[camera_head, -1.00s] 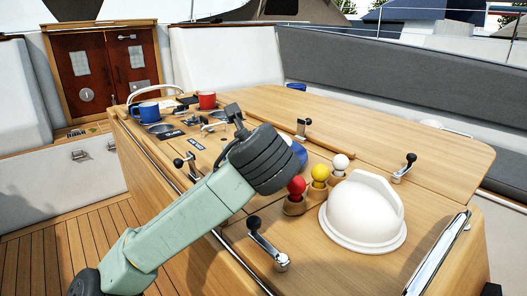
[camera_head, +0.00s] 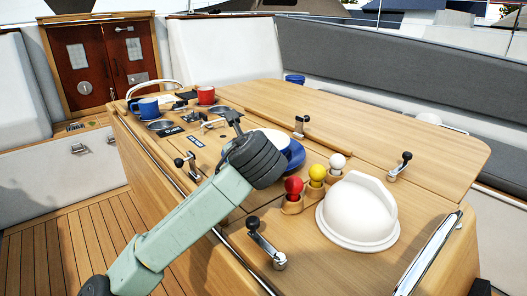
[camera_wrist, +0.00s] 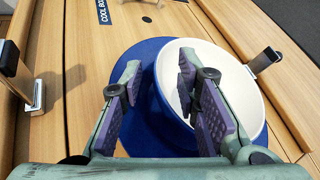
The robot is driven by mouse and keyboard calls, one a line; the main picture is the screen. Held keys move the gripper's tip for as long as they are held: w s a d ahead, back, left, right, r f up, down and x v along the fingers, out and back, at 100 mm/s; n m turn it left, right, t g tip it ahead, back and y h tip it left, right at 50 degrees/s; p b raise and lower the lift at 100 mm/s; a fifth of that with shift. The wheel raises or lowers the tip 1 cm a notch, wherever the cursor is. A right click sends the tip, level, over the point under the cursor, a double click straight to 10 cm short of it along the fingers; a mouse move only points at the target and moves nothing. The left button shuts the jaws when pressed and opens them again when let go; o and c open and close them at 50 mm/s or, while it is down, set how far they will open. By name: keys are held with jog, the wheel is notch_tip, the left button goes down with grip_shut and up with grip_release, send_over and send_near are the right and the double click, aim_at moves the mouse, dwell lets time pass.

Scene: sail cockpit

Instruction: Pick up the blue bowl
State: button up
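The blue bowl (camera_wrist: 236,92), white inside and blue outside, shows in the wrist view on or over a flat blue disc like a plate (camera_wrist: 140,125). In the head view a blue part of this dishware (camera_head: 296,152) shows behind my wrist. My gripper (camera_wrist: 158,66) is open, with its fingers on either side of the bowl's left rim. The right finger is over the white inside, the left finger outside over the plate. I cannot tell whether either finger touches the bowl. The head view hides the fingers behind my wrist.
Red, yellow and white knobs (camera_head: 316,174) and a white dome (camera_head: 358,212) stand right of my wrist. Winch handles (camera_head: 265,243) stick up from the table (camera_head: 420,150). A blue mug (camera_head: 146,107) and red mug (camera_head: 206,95) stand at the far left end.

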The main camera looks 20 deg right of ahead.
grip_shut()
jog(key=shift+r, duration=0.1)
dwell(0.7)
